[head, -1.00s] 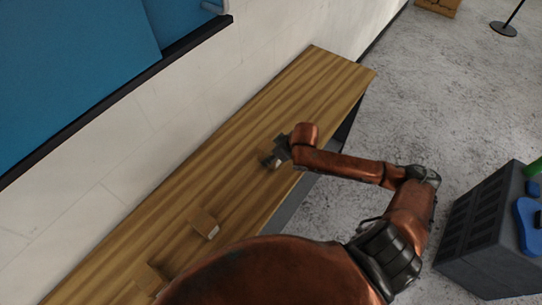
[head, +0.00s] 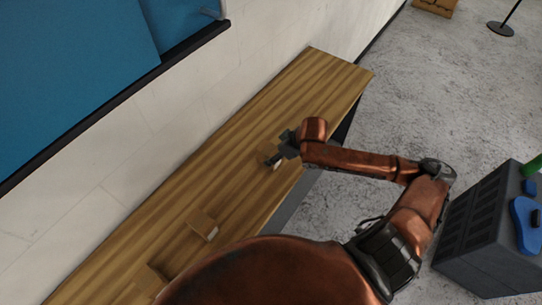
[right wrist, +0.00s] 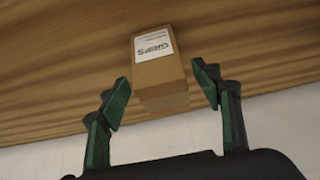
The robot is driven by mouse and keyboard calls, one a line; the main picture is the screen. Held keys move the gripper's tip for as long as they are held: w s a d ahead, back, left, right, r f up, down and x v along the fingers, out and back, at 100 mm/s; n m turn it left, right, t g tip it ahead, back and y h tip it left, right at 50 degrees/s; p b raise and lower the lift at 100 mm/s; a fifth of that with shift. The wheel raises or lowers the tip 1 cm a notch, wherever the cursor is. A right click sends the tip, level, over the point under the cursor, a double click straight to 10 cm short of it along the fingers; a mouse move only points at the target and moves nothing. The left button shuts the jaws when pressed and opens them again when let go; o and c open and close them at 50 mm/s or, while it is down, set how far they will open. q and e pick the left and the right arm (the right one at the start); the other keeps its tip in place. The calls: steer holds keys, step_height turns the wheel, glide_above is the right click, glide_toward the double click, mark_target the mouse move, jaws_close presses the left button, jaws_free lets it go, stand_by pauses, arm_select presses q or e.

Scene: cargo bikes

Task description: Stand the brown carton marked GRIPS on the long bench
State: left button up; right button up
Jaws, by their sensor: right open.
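The brown carton marked GRIPS (right wrist: 158,73) is on the wooden top of the long bench (head: 318,83). Its white label faces the right wrist camera. The same small carton (head: 266,151) shows in the head view, partly hidden by my right gripper (head: 277,157). In the right wrist view my right gripper (right wrist: 161,80) is open, one green-padded finger on each side of the carton's near end, with visible gaps. My left gripper is not in view.
Another small brown carton (head: 202,224) lies nearer on the bench, and a further one (head: 151,280) is partly hidden by my body. A white wall runs along the bench. A dark grey crate (head: 480,232) stands at right. The bench's far end is clear.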

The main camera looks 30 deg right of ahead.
steer(key=v, duration=0.6)
steer(key=shift+r+p, duration=0.15)
steer(key=shift+p, duration=0.25)
stand_by(1.1)
